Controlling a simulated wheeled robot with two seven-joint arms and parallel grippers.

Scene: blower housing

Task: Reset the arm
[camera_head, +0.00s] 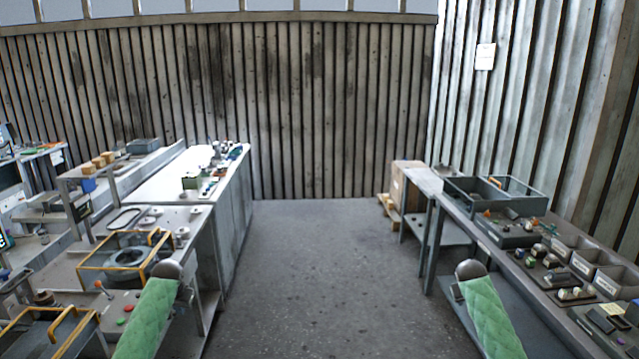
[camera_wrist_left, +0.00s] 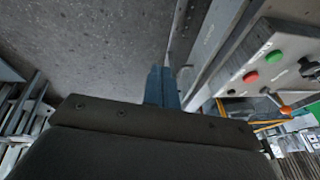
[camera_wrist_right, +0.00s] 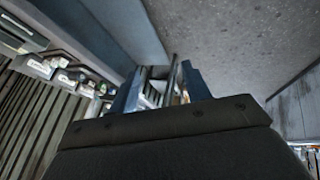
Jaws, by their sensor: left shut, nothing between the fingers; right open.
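My two arms, with green padded sleeves, come up from the bottom of the head view, left (camera_head: 147,318) and right (camera_head: 491,318). Each ends in a dark rounded joint. In the left wrist view my left gripper (camera_wrist_left: 161,86) has its blue fingers together, with nothing between them. It is beside the edge of the left bench, over the floor. In the right wrist view my right gripper (camera_wrist_right: 163,86) has its blue fingers apart and empty, near the right bench. The fingers are hard to make out in the head view.
The left bench holds a yellow-framed fixture (camera_head: 128,262) and a control box (camera_wrist_left: 262,68) with red and green buttons. The right bench holds grey trays (camera_head: 475,193), small parts and bins (camera_head: 583,262). A wooden crate (camera_head: 407,180) stands behind. The floor (camera_head: 318,270) between is clear.

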